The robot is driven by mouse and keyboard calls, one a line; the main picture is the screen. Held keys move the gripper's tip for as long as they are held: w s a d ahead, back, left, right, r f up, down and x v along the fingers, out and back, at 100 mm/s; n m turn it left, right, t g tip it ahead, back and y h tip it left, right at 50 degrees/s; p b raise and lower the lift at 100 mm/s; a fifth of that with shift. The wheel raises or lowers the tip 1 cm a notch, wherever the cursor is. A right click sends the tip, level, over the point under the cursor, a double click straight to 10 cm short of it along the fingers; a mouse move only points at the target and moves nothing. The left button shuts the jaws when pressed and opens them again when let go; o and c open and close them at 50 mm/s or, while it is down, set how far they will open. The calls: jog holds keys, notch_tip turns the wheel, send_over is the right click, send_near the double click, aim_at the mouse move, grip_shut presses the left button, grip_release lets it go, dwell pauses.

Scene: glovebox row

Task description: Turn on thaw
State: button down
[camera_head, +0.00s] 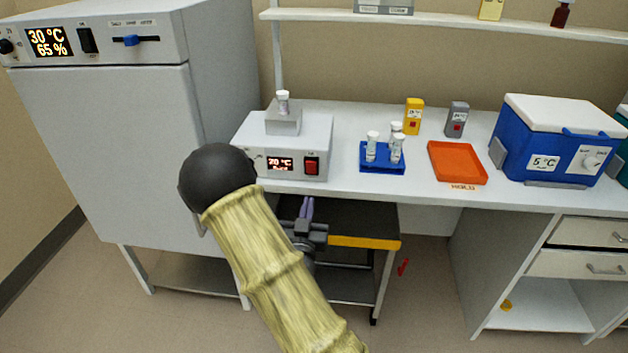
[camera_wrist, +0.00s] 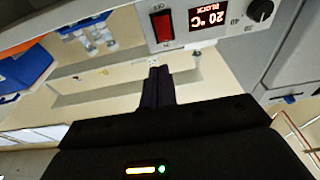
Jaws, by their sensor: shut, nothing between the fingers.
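No label reading "thaw" is legible. A white block unit (camera_head: 318,133) on the bench has a lit 20 °C display (camera_head: 280,163) and a red rocker switch (camera_head: 311,166) on its front. In the wrist view the red switch (camera_wrist: 162,25), the lit display (camera_wrist: 208,17) and a black knob (camera_wrist: 260,10) show at the top, upside down. A capped vial (camera_head: 283,101) stands in the block on top. My gripper (camera_head: 307,207) is shut and empty, below the bench's front edge. In the wrist view its fingertips (camera_wrist: 159,72) point toward the switch, apart from it.
A large white cabinet (camera_head: 110,150) with a 30 °C display stands at left. Right of the unit are a blue tube rack (camera_head: 382,168), an orange tray (camera_head: 458,163) and a blue cooler (camera_head: 548,140). A dark cart with a yellow edge (camera_head: 365,243) stands under the bench.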

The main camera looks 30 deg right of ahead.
aim_at(316, 163)
jog(key=shift+w+d+f+b, duration=0.15)
jog(key=shift+d+b, duration=0.1)
jog(key=shift+b, duration=1)
jog(key=p+x, duration=0.1)
jog(key=x, duration=0.4)
jog(key=p+x, duration=0.1)
jog(key=x, duration=0.5)
jog(key=shift+r, duration=0.25)
jog(key=shift+w+d+p, duration=0.2)
jog(key=shift+d+p, duration=0.1)
jog(key=shift+d, duration=0.05)
jog(key=shift+a, duration=0.2)
